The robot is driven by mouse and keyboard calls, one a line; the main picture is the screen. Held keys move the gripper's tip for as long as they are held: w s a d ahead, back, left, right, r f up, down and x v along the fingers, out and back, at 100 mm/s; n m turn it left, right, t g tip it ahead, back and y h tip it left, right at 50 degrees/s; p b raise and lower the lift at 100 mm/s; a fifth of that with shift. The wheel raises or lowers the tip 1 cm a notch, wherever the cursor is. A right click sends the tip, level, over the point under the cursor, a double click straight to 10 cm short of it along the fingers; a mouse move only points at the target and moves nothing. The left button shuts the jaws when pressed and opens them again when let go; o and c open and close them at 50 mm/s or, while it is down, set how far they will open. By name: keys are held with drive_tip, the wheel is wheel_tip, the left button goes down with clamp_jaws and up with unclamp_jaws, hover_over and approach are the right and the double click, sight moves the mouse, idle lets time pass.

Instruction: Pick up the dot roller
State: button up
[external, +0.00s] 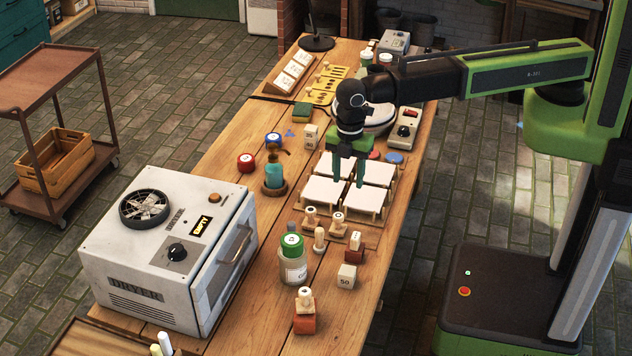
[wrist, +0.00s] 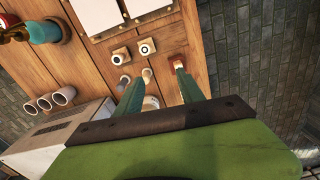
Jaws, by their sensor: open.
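Two small wooden rollers or stamps stand side by side in front of the white tiles. The left one (external: 311,217) and the right one (external: 337,225) have marked round tops. In the wrist view the left one (wrist: 121,56) shows a small dark mark and the right one (wrist: 147,47) a dark ring. I cannot tell for sure which is the dot roller. My gripper (external: 348,182) points down above the front tiles, behind and above these pieces, open and empty. In the wrist view its green fingers (wrist: 153,73) spread below the two pieces in the picture.
A plain wooden peg (external: 319,238), a red-based stamp (external: 354,246), a green-lidded jar (external: 292,262) and an orange-based stamp (external: 305,312) stand in front. A white dryer (external: 165,250) fills the left. White tiles (external: 323,191) lie under the gripper.

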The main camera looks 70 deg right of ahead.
drive_tip(key=n, duration=0.1)
hover_over(356, 235)
drive_tip(key=f+b, duration=0.5)
drive_tip(key=b, duration=0.1)
drive_tip(key=f+b, duration=0.6)
drive_tip(key=shift+s+f, duration=0.2)
drive_tip(key=shift+f, duration=0.1)
drive_tip(key=f+b, duration=0.5)
drive_tip(key=shift+w+f, duration=0.15)
drive_tip(key=shift+w, duration=0.05)
clamp_jaws()
